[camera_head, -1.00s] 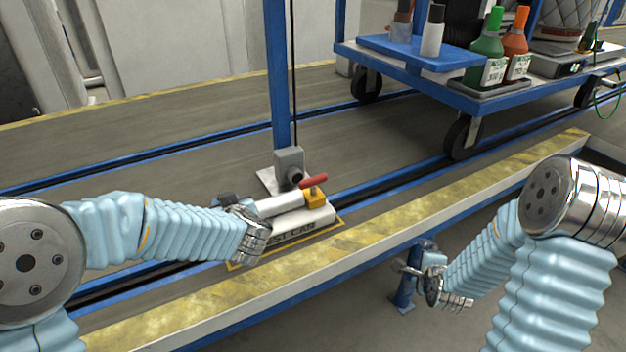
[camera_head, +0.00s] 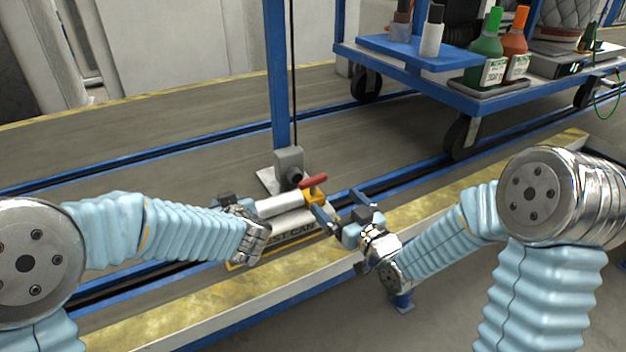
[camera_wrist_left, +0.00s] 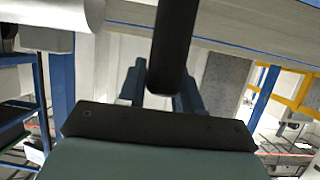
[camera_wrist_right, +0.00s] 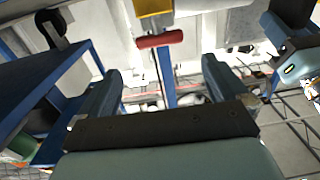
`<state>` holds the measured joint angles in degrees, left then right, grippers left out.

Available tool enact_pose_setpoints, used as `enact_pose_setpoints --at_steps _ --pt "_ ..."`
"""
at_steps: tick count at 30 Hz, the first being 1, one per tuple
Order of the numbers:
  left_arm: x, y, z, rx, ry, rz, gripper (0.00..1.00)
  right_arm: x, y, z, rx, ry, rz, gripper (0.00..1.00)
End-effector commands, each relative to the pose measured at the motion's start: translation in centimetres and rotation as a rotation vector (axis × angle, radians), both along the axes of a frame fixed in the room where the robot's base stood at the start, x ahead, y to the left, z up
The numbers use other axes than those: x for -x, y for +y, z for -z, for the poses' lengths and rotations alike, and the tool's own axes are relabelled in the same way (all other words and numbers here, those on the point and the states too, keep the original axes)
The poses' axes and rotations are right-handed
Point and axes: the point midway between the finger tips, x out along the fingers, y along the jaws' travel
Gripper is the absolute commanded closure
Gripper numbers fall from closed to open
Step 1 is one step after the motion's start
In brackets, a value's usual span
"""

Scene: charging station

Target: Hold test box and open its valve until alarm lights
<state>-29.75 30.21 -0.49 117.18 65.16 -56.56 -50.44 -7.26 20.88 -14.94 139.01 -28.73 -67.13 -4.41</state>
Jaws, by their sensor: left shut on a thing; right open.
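The test can (camera_head: 280,205) is a white cylinder lying on a labelled base on the bench. A yellow valve (camera_head: 318,197) with a red handle (camera_head: 313,181) is at its right end. My left gripper (camera_head: 225,199) is at its left end, shut on a dark round bar (camera_wrist_left: 175,45), seen between its fingers in the left wrist view. My right gripper (camera_head: 342,204) is open just right of the valve, its fingers pointing towards it. The right wrist view shows the red handle (camera_wrist_right: 160,40) ahead of and between the open fingers, apart from them.
A grey device (camera_head: 289,160) stands on a plate behind the can, beside a blue post (camera_head: 278,75). A blue wheeled cart (camera_head: 440,85) with bottles stands at the back right. The bench left of the post is clear.

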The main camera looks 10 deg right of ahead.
Motion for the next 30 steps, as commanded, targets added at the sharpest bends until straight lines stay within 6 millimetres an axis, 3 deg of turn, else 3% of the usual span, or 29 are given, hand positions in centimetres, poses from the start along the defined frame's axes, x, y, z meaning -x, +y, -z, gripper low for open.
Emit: enact_pose_setpoints --at_steps 15,21,29,30 --pt "0.0 0.0 0.0 0.0 -0.001 0.001 1.0 -9.2 3.4 0.1 0.001 0.001 0.0 0.0" --pt "0.0 -0.1 0.0 0.0 0.0 0.001 1.0 -10.6 3.9 0.0 -0.002 0.002 0.001 0.0" --pt "0.0 -0.1 0.0 0.0 0.0 0.001 1.0 -10.7 3.9 0.0 -0.002 0.002 0.002 0.0" --pt "0.0 0.0 0.0 0.0 0.0 0.001 1.0 -10.7 3.9 0.0 -0.002 0.002 0.002 0.06"
